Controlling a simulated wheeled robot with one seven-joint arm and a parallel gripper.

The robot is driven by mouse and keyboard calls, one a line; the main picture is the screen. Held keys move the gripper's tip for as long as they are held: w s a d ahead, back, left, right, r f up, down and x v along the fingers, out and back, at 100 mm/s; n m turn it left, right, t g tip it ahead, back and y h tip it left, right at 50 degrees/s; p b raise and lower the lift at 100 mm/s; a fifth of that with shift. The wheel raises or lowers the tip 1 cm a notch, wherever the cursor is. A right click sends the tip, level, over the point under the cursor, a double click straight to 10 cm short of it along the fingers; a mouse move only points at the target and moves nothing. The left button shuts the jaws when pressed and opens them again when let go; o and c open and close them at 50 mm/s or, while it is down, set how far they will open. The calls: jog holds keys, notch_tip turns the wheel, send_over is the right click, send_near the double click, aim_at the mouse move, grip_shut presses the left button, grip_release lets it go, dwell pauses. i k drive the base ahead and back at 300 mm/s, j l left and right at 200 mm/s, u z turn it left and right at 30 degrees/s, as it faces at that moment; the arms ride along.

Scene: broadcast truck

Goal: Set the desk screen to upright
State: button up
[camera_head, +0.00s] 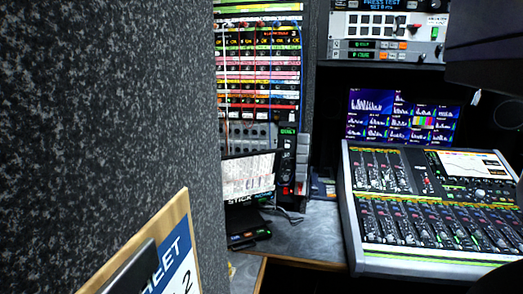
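A small black-framed screen (248,178) stands on the grey desk (305,238), left of the mixing console; it shows a pale picture and leans back slightly. A wider dark screen (400,118) with several blue graph tiles stands behind the mixing console (430,210). I cannot tell for sure which of the two is the desk screen. My gripper is not in view.
A grey speckled wall panel (110,110) fills the left. A wood-edged board with a sheet (178,255) juts up at bottom left. A cabled patch rack (258,80) stands behind the small screen. A dark shape (487,55) covers the upper right. Little desk is clear.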

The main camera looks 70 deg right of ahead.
aim_at(253, 177)
jog(key=i+z, duration=0.1)
jog(key=z, duration=1.1)
jog(key=i+l+u, duration=0.15)
jog(key=l, duration=0.2)
jog(key=i+l+u, duration=0.1)
jog(key=l, duration=0.3)
jog(key=i+l+u, duration=0.15)
jog(key=l, duration=0.25)
